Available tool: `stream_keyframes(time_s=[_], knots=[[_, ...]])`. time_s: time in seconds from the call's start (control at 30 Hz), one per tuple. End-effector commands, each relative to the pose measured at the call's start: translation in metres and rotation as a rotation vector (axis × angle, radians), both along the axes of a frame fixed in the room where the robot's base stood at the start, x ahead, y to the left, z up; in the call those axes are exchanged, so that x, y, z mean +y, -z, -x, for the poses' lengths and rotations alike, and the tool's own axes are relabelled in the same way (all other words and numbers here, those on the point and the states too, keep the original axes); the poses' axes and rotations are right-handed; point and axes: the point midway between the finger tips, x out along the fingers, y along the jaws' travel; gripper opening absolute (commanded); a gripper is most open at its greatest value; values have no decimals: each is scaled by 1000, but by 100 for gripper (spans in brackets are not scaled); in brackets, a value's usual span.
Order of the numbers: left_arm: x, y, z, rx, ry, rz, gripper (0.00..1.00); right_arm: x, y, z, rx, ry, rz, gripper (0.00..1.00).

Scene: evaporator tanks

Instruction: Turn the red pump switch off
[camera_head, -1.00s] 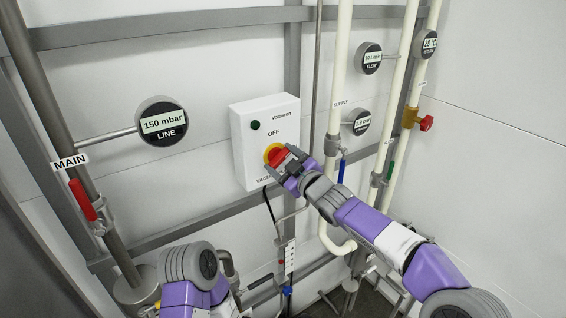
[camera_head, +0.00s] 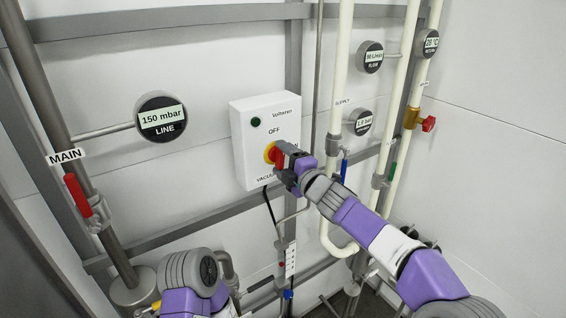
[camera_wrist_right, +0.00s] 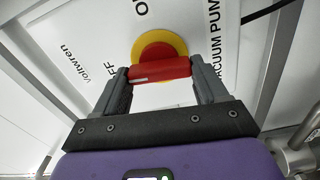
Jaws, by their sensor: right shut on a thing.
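The red pump switch (camera_head: 279,158) is a red handle on a yellow round base, on the front of a white box (camera_head: 248,139) marked OFF, ON and VACUUM. My right gripper (camera_head: 287,156) is at the switch and hides its right side in the head view. In the right wrist view, the red handle (camera_wrist_right: 161,70) lies between the two fingers (camera_wrist_right: 160,82), which touch its ends, with the yellow base (camera_wrist_right: 160,47) behind. The ON label is partly covered in the head view. My left arm shows at the lower left, but its gripper cannot be seen.
A dark green lamp (camera_head: 255,122) sits on the box above the switch. A red-handled MAIN valve (camera_head: 78,195) is on the left pipe beside the LINE gauge (camera_head: 161,118). Cream pipes with a blue valve handle (camera_head: 344,171) stand close right of my right gripper.

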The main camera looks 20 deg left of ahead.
Motion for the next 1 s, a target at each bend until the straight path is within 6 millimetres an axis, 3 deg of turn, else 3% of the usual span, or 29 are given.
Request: stream_keyframes(time_s=[0.83,0.87,1.0], knots=[[0,4,0,0,0,0,43,0,0,0,-102,0,87,42],[0,4,0,0,0,0,43,0,0,0,-102,0,87,77],[0,4,0,0,0,0,43,0,1,0,-100,0,86,98]])
